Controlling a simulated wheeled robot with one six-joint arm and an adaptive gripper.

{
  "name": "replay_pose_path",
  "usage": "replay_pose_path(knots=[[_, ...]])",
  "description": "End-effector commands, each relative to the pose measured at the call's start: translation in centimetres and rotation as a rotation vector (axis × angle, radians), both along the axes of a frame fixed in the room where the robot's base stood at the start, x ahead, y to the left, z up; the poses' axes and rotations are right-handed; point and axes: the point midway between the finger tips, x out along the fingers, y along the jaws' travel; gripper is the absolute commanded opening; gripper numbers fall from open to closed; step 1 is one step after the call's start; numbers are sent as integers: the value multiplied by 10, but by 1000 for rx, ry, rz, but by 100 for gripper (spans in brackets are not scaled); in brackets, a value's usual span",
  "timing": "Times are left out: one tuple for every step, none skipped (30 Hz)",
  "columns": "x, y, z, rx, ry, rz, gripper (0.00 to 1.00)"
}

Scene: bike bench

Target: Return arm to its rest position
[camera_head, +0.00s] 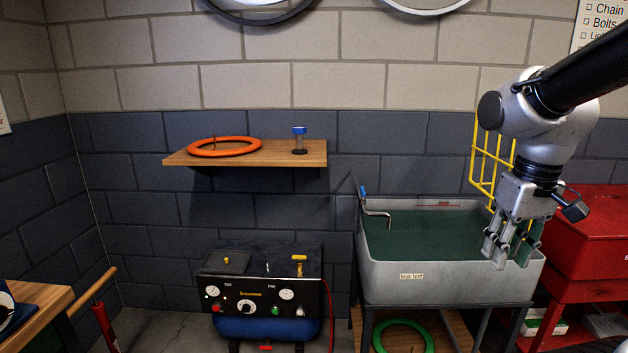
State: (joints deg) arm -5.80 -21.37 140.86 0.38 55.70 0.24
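My arm comes in from the upper right, and my gripper (508,256) points down at the right end of the grey leak-test tank (385,283). The fingers overlap the tank's right part in the picture, with their tips near the front rim. The fingers appear spread apart with a gap between them, and I see nothing held there. Whether the fingertips touch the rim or the water I cannot tell.
A yellow wire rack (480,150) stands just behind my gripper. A red cabinet (590,235) is close on the right. A wooden shelf (285,158) holds an orange ring (225,152) and a blue-capped bottle (299,140). A compressor (262,290) stands below it.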

Motion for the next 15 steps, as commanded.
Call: replay_pose_path(knots=[[-18,-7,6,1,-45,-16,32],[-26,-10,8,1,-68,-23,32],[-35,-13,12,2,-100,-33,32],[-41,-15,15,4,-125,-42,32],[-44,-17,19,5,-151,-50,32],[-48,-19,25,7,-185,-58,32],[-49,-20,31,9,-210,-64,32],[-51,-21,35,10,-233,-71,32],[-52,-23,40,10,-256,-77,32],[-53,-23,43,11,-269,-81,32],[-54,-24,45,10,-280,-84,32],[-55,-25,47,10,-289,-89,32],[-55,-26,48,10,-294,-92,32],[-56,-26,48,10,-295,-97,32],[-56,-27,48,10,-293,-99,32]])
